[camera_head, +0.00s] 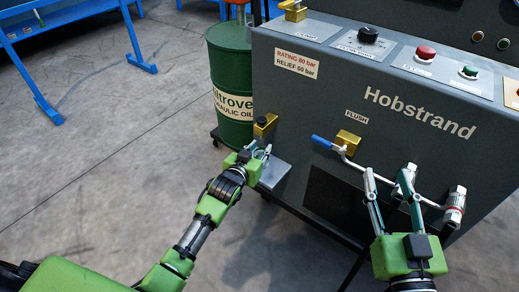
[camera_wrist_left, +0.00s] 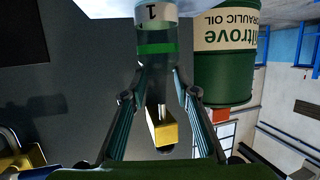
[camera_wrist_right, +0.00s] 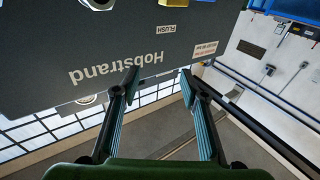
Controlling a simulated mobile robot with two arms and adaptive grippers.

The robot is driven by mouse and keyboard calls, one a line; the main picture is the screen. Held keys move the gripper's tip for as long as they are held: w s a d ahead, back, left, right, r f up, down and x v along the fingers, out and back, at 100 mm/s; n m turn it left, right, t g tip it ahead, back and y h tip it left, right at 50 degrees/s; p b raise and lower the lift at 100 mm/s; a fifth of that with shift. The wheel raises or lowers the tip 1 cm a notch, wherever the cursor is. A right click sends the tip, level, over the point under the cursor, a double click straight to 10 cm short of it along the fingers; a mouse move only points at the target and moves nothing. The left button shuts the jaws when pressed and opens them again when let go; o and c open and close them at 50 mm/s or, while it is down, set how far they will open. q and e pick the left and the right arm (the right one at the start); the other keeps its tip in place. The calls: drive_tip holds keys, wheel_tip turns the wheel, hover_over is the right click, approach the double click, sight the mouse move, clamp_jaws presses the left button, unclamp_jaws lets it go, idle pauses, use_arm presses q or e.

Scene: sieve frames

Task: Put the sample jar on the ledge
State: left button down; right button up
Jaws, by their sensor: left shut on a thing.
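The sample jar is a small clear jar with a green band and a label marked 1 in the left wrist view (camera_wrist_left: 157,47). My left gripper (camera_head: 262,153) is shut on it, with fingertips on both sides (camera_wrist_left: 159,75). In the head view the gripper mostly hides the jar. The ledge (camera_head: 277,174) is a small grey metal plate on the panel's left side, just below and beside the jar. I cannot tell whether they touch. A brass sampling valve (camera_head: 265,125) sits above the jar. My right gripper (camera_head: 390,180) is open and empty before the panel.
The dark Hobstrand cabinet (camera_head: 340,105) fills the right side. A blue-handled flush valve (camera_head: 323,142) and bent metal pipes (camera_head: 436,202) stick out from its front. A green oil drum (camera_head: 230,70) stands behind the left gripper. The floor at left is clear up to a blue bench (camera_head: 50,20).

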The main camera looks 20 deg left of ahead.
use_arm(q)
drive_tip(key=c, duration=1.6)
unclamp_jaws()
drive_tip(key=shift+f, duration=0.1)
use_arm(e)
drive_tip(key=shift+r, duration=0.15)
